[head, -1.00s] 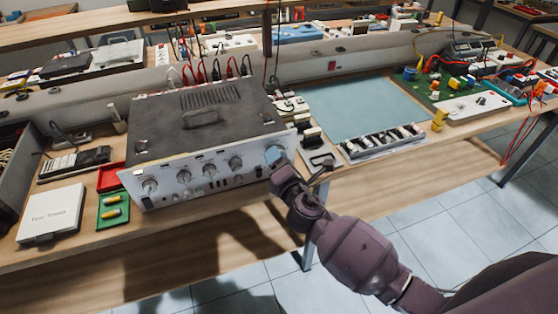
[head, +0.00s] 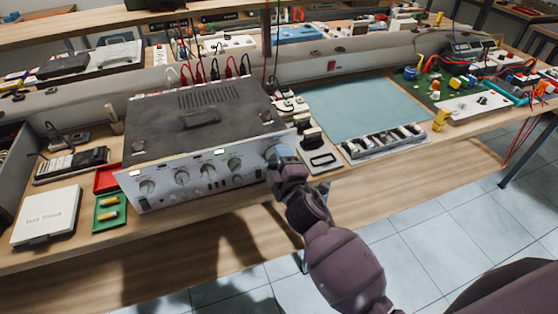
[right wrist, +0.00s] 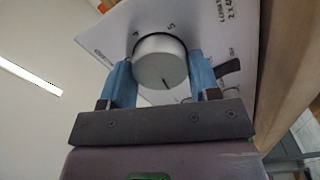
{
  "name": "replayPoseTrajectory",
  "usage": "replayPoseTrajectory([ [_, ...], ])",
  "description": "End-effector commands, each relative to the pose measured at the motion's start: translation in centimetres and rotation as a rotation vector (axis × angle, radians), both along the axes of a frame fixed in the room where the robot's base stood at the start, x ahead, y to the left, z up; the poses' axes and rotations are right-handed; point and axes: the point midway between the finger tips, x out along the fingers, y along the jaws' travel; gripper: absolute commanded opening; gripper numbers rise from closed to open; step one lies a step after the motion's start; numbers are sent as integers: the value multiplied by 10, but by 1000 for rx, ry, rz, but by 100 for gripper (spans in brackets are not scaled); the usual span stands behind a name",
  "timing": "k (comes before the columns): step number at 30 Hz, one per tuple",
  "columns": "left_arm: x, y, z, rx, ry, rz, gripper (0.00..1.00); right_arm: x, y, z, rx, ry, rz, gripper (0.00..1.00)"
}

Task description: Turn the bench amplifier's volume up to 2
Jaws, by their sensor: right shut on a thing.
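The bench amplifier (head: 160,131), with a dark top and a silver front panel, stands on the bench at left centre. Its large volume knob sits at the panel's right end, mostly hidden by my right gripper (head: 275,155) in the head view. In the right wrist view the round silver knob (right wrist: 160,58) is between the blue fingertips of my right gripper (right wrist: 161,82), which is shut on it. A dark pointer line on the knob face points toward the bottom of that picture. A printed 5 shows above the knob; other scale marks are partly hidden. My left gripper is not in view.
Smaller knobs line the panel left of my gripper. A white box (head: 46,216), a red tray (head: 108,178) and a green tray (head: 109,212) lie left of the amplifier. A parts tray (head: 384,141) and a blue-green mat (head: 360,108) lie to the right.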

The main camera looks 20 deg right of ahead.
Motion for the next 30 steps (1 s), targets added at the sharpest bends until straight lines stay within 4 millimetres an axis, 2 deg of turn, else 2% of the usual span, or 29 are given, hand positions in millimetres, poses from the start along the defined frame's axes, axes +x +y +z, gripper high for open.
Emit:
replayPoseTrajectory([
  [11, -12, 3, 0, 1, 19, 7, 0, 0, 0, 2, 361, 13, -1, 33],
  [21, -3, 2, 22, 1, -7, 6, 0, 0, 0, 2, 669, 23, -1, 33],
  [30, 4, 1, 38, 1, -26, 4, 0, 0, 0, 1, 864, 29, 0, 33],
])
